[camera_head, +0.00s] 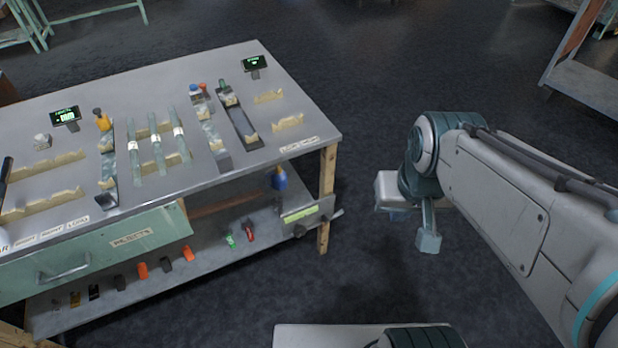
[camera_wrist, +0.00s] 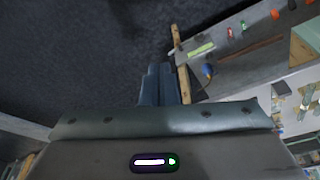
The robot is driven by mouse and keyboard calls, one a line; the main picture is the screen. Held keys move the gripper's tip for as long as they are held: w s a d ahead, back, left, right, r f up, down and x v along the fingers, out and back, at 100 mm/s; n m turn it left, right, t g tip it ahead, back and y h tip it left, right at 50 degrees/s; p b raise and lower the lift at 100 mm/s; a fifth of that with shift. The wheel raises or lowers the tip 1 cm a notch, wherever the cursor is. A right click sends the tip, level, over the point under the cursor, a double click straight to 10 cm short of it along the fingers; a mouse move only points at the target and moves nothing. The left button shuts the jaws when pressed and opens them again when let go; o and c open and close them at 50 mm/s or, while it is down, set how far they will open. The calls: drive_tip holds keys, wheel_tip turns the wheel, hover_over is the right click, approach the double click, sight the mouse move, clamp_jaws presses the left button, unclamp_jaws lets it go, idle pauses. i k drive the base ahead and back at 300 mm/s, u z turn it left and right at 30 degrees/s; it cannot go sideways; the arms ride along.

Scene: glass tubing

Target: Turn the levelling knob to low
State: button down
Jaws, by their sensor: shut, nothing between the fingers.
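A grey panel with a yellow-green label (camera_head: 301,214) hangs at the right end of the bench's lower level. A small dark knob (camera_head: 299,231) sits on its front, low down. I take this for the levelling knob, but the label is too small to read and its setting cannot be told. In the wrist view the label (camera_wrist: 201,49) shows beyond the fingers, towards the upper right. My gripper (camera_head: 428,243) hangs in free air to the right of the bench, well apart from the panel. Its fingers (camera_wrist: 159,84) are together and empty.
The metal bench (camera_head: 225,100) carries glass tubes (camera_head: 156,152), trays and two small displays. A green drawer (camera_head: 100,252) is below its left part. Dark open floor lies between bench and arm.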

sight(299, 230)
drive_tip(key=u, duration=2.35)
drive_tip(key=k, duration=0.8)
drive_tip(key=z, duration=0.85)
drive_tip(key=i, duration=0.5)
drive_tip(key=z, duration=0.05)
